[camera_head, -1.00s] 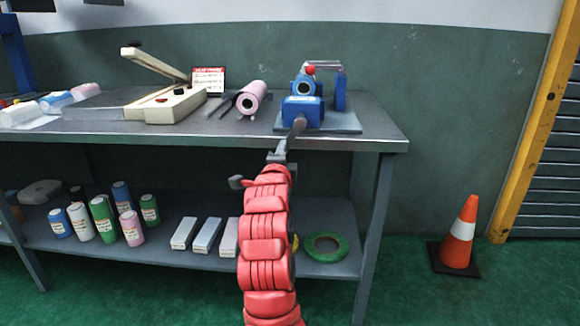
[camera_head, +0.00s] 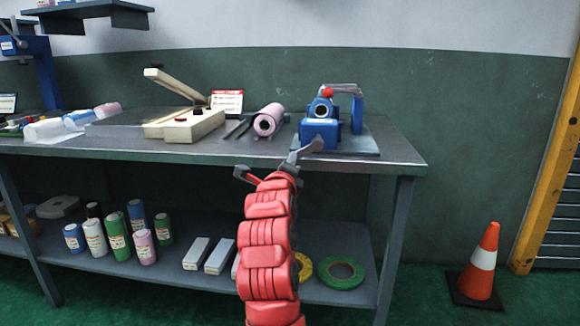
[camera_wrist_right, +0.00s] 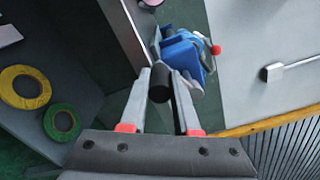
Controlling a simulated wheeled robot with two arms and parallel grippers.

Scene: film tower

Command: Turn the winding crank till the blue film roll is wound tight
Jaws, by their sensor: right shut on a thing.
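The blue winder (camera_head: 320,133) stands on a grey plate at the bench's right end. A blue ring with a dark centre (camera_head: 320,108) sits on top, apparently the blue film roll; how tight it is wound I cannot tell. My right gripper (camera_head: 304,152) is at the bench's front edge, just before the winder. In the wrist view, my right gripper (camera_wrist_right: 161,75) has its fingers on both sides of a black cylindrical crank handle (camera_wrist_right: 159,89). The winder's blue body (camera_wrist_right: 182,55) is just beyond the handle. The crank's arm is mostly hidden. My left gripper is out of view.
A pink roll (camera_head: 269,121) and a cream lever-armed device (camera_head: 185,125) stand left of the winder on the bench (camera_head: 350,158). The lower shelf holds several bottles, boxes and a green tape ring (camera_head: 340,273). An orange cone (camera_head: 482,262) stands on the right.

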